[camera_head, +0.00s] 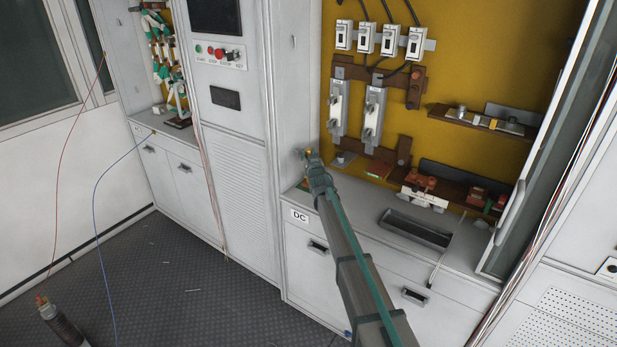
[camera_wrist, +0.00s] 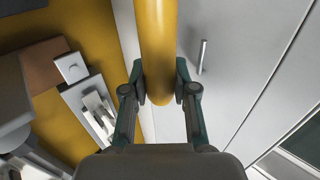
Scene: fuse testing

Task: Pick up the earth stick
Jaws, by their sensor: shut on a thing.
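The earth stick (camera_wrist: 158,35) shows as a thick yellow cylinder in the wrist view, running from the top edge down between my fingers. My gripper (camera_wrist: 160,85) is shut on it, with one dark green finger on each side. The stick's far end is outside the wrist view. In the head view my arm reaches up to the left inner wall of the open DC cabinet, and my gripper (camera_head: 309,156) is small there. Only a small yellow spot shows at its tip, so most of the stick is hidden.
A yellow back panel (camera_head: 455,85) carries fuse holders (camera_head: 373,112) and switches (camera_head: 389,40) right of my gripper. The cabinet shelf (camera_head: 366,228) holds an empty dark tray (camera_head: 415,229). An open glass door (camera_head: 550,140) stands at right. Thin cables hang at left; the floor there is mostly free.

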